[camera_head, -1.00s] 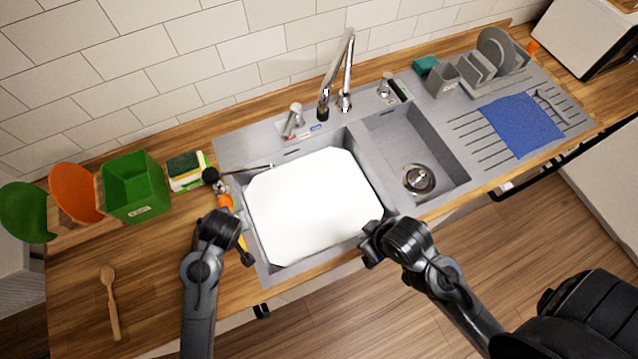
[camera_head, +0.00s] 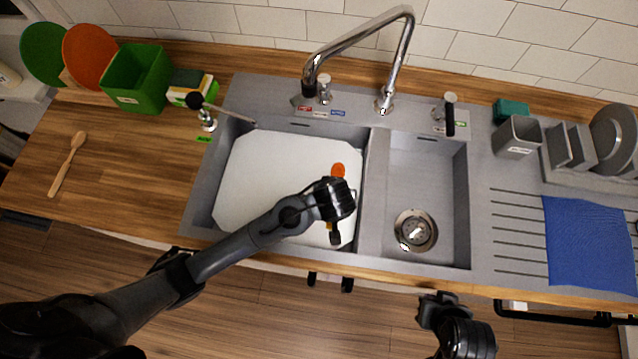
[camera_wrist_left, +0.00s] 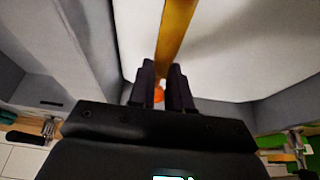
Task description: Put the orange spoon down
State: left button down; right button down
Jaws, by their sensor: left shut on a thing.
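The orange spoon shows in the head view as an orange bowl (camera_head: 338,170) just beyond my left gripper (camera_head: 336,208). In the left wrist view its orange-yellow handle (camera_wrist_left: 176,28) runs up from between the fingers of my left gripper (camera_wrist_left: 162,88), which is shut on it. The gripper and spoon are above the right part of a white panel (camera_head: 265,175) in the left sink basin. I cannot tell whether the spoon touches the panel. My right gripper (camera_head: 440,308) is in front of the counter edge, away from the spoon; its jaws are unclear.
The right basin (camera_head: 425,180) is empty. A tall faucet (camera_head: 350,42) rises behind the basins. A blue cloth (camera_head: 585,245) lies on the drainboard. A wooden spoon (camera_head: 68,165) lies on the left counter, near a green bin (camera_head: 138,80). The left counter has free room.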

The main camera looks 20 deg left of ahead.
pick_arm(q)
jog(key=b, duration=0.1)
send_over(320, 174)
jog(key=s, duration=0.2)
jog(key=f, duration=0.7)
jog(key=shift+w+d+f, duration=0.1)
jog(key=shift+w+d, duration=0.1)
jog(key=shift+w, duration=0.05)
jog(key=shift+f+b, duration=0.45)
jog(key=shift+f, duration=1.55)
jog(key=shift+f, duration=0.15)
jog(key=c, duration=1.1)
grip_release()
jog(key=shift+s+r, duration=0.2)
jog(key=shift+r, duration=0.4)
jog(key=shift+p+v, duration=1.3)
jog(key=shift+v, duration=4.2)
